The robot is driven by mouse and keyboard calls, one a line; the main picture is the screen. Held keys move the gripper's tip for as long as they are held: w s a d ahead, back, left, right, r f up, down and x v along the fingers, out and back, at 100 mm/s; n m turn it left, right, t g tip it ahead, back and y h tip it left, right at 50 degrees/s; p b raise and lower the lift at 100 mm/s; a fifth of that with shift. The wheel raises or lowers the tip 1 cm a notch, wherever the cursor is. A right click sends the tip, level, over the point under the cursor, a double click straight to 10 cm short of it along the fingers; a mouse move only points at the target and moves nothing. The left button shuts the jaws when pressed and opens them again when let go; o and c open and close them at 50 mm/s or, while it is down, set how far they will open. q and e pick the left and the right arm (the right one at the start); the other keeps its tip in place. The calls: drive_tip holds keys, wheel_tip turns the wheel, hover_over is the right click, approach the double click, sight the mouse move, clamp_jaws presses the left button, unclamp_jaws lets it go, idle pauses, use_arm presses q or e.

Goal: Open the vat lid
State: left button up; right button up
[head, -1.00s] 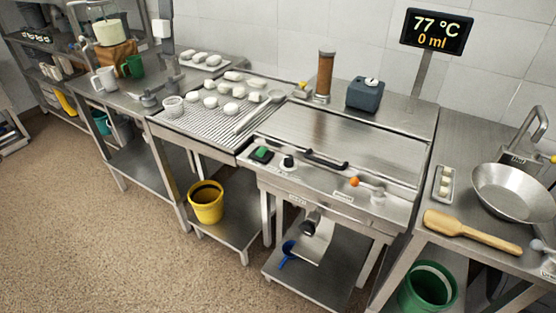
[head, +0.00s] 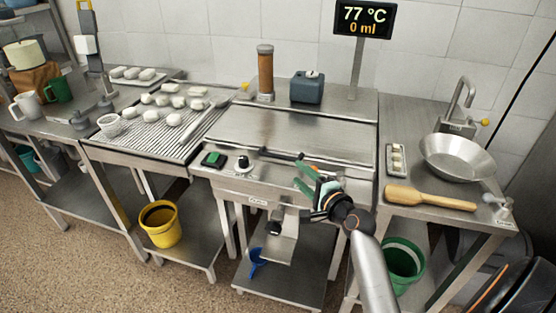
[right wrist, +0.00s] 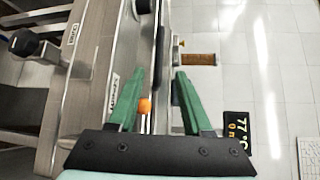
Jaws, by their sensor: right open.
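The steel vat has a flat closed lid (head: 300,131) with a dark bar handle (head: 275,154) along its front edge. My right gripper (head: 303,177) is open and empty, with green fingers near the right end of the handle, partly hiding it. In the right wrist view the handle (right wrist: 159,50) runs ahead of the gap between the green fingers (right wrist: 159,80), and the fingers look short of it. An orange knob (right wrist: 145,105) shows between the fingers. My left gripper is not in view.
A display (head: 365,18) reading 77 °C and 0 ml stands behind the vat. A brown cylinder (head: 265,72) and a blue-grey box (head: 307,87) stand behind the lid. A wooden paddle (head: 430,198) and a steel pan (head: 457,158) lie right. The lid top is clear.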

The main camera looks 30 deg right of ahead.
sight(280, 155)
drive_tip(key=w, duration=0.4)
drive_tip(key=w+f, duration=0.1)
drive_tip(key=w, duration=0.2)
drive_tip(key=w+d+b, duration=0.1)
drive_tip(key=w, duration=0.3)
drive_tip(key=shift+w+f, duration=0.35)
drive_tip(key=shift+f, duration=0.05)
clamp_jaws()
idle(0.9)
